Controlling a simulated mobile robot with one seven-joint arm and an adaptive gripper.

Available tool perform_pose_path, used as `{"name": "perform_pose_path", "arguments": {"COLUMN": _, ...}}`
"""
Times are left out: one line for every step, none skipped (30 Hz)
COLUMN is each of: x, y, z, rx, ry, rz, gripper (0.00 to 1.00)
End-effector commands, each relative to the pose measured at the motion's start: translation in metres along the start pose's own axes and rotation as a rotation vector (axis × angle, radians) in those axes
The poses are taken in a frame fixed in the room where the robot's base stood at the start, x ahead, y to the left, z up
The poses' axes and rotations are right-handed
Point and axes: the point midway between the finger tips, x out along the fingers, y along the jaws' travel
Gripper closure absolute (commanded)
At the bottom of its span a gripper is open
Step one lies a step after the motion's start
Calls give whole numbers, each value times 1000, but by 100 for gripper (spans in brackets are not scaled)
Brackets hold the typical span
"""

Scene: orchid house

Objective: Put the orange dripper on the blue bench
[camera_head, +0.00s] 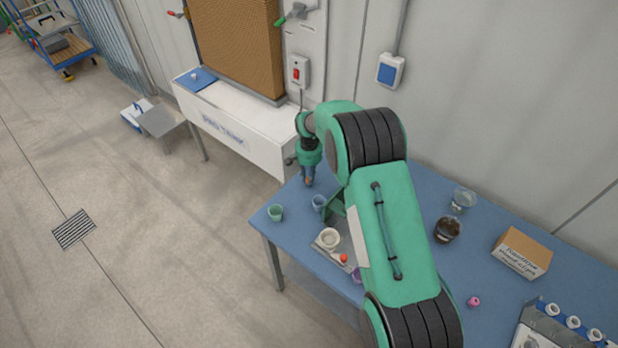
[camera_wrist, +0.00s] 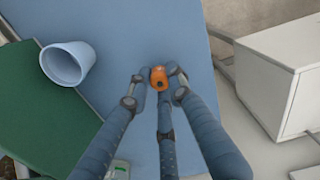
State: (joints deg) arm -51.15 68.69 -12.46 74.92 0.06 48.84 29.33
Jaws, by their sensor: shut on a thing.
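The orange dripper (camera_wrist: 158,78) is held between the fingertips of my gripper (camera_wrist: 158,82) in the wrist view. My gripper is shut on it. In the head view my gripper (camera_head: 309,182) points down over the far left end of the blue bench (camera_head: 485,255), near the wall. Behind the dripper in the wrist view is the bare blue bench top (camera_wrist: 125,25). I cannot tell whether the dripper touches the bench or hangs just above it.
A pale blue cup (camera_wrist: 67,62) stands near my gripper, with a green cup (camera_head: 275,212) further left. A balance with a white bowl (camera_head: 329,238) and an orange-red ball (camera_head: 343,258) is nearer.

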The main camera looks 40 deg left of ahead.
Motion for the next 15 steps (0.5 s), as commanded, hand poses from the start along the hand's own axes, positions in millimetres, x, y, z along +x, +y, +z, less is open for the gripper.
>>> {"name": "perform_pose_path", "arguments": {"x": 0, "y": 0, "z": 0, "rx": 0, "ry": 1, "rz": -1, "gripper": 94}}
{"name": "perform_pose_path", "arguments": {"x": 0, "y": 0, "z": 0, "rx": 0, "ry": 1, "rz": -1, "gripper": 94}}
{"name": "perform_pose_path", "arguments": {"x": -1, "y": 0, "z": 0, "rx": 0, "ry": 1, "rz": -1, "gripper": 94}}
{"name": "perform_pose_path", "arguments": {"x": -1, "y": 0, "z": 0, "rx": 0, "ry": 1, "rz": -1, "gripper": 94}}
{"name": "perform_pose_path", "arguments": {"x": -1, "y": 0, "z": 0, "rx": 0, "ry": 1, "rz": -1, "gripper": 94}}
{"name": "perform_pose_path", "arguments": {"x": -1, "y": 0, "z": 0, "rx": 0, "ry": 1, "rz": -1, "gripper": 94}}
{"name": "perform_pose_path", "arguments": {"x": 0, "y": 0, "z": 0, "rx": 0, "ry": 1, "rz": -1, "gripper": 94}}
{"name": "perform_pose_path", "arguments": {"x": 0, "y": 0, "z": 0, "rx": 0, "ry": 1, "rz": 0, "gripper": 94}}
{"name": "perform_pose_path", "arguments": {"x": 1, "y": 0, "z": 0, "rx": 0, "ry": 1, "rz": 0, "gripper": 94}}
{"name": "perform_pose_path", "arguments": {"x": 1, "y": 0, "z": 0, "rx": 0, "ry": 1, "rz": 0, "gripper": 94}}
{"name": "perform_pose_path", "arguments": {"x": 2, "y": 0, "z": 0, "rx": 0, "ry": 1, "rz": -1, "gripper": 94}}
{"name": "perform_pose_path", "arguments": {"x": 3, "y": 0, "z": 0, "rx": 0, "ry": 1, "rz": -1, "gripper": 94}}
{"name": "perform_pose_path", "arguments": {"x": 2, "y": 0, "z": 0, "rx": 0, "ry": 1, "rz": -1, "gripper": 74}}
{"name": "perform_pose_path", "arguments": {"x": 2, "y": 0, "z": 0, "rx": 0, "ry": 1, "rz": -1, "gripper": 68}}
{"name": "perform_pose_path", "arguments": {"x": 2, "y": 0, "z": 0, "rx": 0, "ry": 1, "rz": -1, "gripper": 61}}
